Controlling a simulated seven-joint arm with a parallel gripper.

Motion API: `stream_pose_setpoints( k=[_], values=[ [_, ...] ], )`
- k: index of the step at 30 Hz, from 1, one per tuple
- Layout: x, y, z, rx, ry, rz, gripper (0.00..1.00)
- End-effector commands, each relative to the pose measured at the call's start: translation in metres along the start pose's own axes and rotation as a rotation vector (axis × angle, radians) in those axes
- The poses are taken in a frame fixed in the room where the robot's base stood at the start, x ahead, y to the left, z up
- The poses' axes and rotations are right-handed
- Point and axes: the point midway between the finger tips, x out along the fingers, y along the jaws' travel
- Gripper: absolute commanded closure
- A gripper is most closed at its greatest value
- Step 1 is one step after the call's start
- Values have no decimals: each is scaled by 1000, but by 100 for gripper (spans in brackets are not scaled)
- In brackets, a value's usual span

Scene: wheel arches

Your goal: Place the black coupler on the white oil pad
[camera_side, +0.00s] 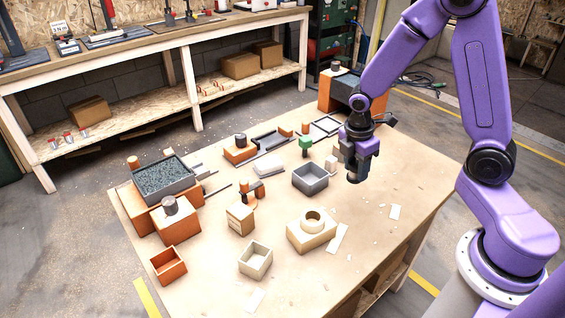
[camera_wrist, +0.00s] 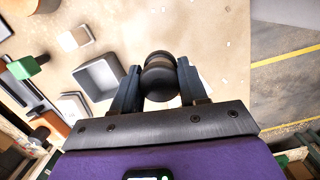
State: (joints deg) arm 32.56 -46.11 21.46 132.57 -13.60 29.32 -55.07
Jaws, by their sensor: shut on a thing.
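My gripper (camera_side: 352,168) is shut on the black coupler (camera_side: 352,179), a short dark rounded piece, and holds it above the table, to the right of the grey open box. In the wrist view the coupler (camera_wrist: 160,75) sits between the two fingers of my gripper (camera_wrist: 157,84). What looks like the white oil pad (camera_side: 268,169) is a low white slab lying left of the grey box, well apart from my gripper. It also appears in the wrist view (camera_wrist: 73,38) at the upper left. Nothing visible lies on it.
A grey open box (camera_side: 310,182) stands between my gripper and the pad. A green-topped piece (camera_side: 305,144) and a small white block (camera_side: 331,164) stand behind it. A cream block with a ring (camera_side: 312,233) is in front. The table's right side is mostly clear.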

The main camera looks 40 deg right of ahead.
Motion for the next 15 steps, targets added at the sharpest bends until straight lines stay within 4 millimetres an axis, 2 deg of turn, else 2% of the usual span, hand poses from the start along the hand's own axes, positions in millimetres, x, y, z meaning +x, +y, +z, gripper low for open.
stream_pose_setpoints(
  k=[3, 9, 15],
  values=[
    [-14, 28, -14, -38, -1, 12, 86],
    [-42, 68, -33, -112, -1, 20, 86],
    [-62, 91, -45, -164, 3, 21, 86]
  ],
)
